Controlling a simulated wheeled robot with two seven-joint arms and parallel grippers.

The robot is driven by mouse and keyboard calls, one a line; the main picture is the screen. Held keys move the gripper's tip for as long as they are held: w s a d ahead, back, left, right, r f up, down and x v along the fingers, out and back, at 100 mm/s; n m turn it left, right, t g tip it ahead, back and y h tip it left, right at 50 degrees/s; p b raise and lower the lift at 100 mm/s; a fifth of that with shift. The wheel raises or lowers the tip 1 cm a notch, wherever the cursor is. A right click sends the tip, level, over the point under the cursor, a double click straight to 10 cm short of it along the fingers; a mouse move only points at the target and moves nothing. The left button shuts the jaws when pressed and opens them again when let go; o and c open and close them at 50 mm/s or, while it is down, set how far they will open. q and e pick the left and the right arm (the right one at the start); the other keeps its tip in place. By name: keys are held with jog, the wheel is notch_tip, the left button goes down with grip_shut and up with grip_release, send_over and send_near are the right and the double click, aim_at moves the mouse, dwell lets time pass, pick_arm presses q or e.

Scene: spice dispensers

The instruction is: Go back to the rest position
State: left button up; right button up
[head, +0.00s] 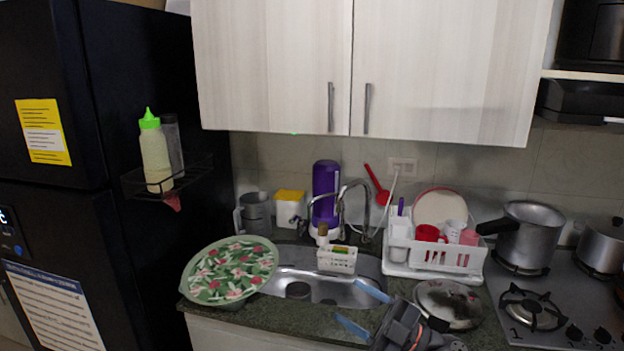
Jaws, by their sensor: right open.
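My right gripper (361,308) comes in from the bottom edge, over the front of the counter by the sink. Its two blue fingers are spread wide with nothing between them. My left gripper is not in view. A squeeze bottle with a green cap (155,152) and a grey shaker-like bottle (173,146) stand on a small black rack (133,181) on the side of the dark fridge. The gripper is well to the right of them and lower.
The steel sink (330,292) lies behind the gripper. A floral green tray (231,270) sits at its left, a white dish rack (437,254) at its right. A lidded pan (447,303) is close to the gripper. A stove (561,289) with pots is further right. Cabinets (365,60) hang above.

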jog(key=s+d+f+m+t+h, duration=0.1)
jog(key=d+f+m+t+h, duration=0.4)
jog(key=f+m+h, duration=0.5)
jog(key=d+f+m+t+h, duration=0.2)
jog(key=d+f+m+h, duration=0.55)
jog(key=m+h, duration=0.3)
jog(key=s+f+m+g, duration=0.1)
jog(key=s+f+g, duration=0.5)
jog(key=s+f, duration=0.45)
jog(key=s+f+g, duration=0.6)
jog(key=s+f, duration=0.1)
jog(key=s, duration=0.6)
jog(key=s+a+f+g, duration=0.1)
jog(key=s+a+f, duration=0.1)
jog(key=f, duration=1.4)
jog(key=s+a+f+g, duration=0.1)
jog(key=s+a+f, duration=0.1)
jog(key=f, duration=1.5)
jog(key=shift+f+y, duration=0.25)
jog(key=shift+y, duration=0.1)
jog(key=shift+a, duration=0.1)
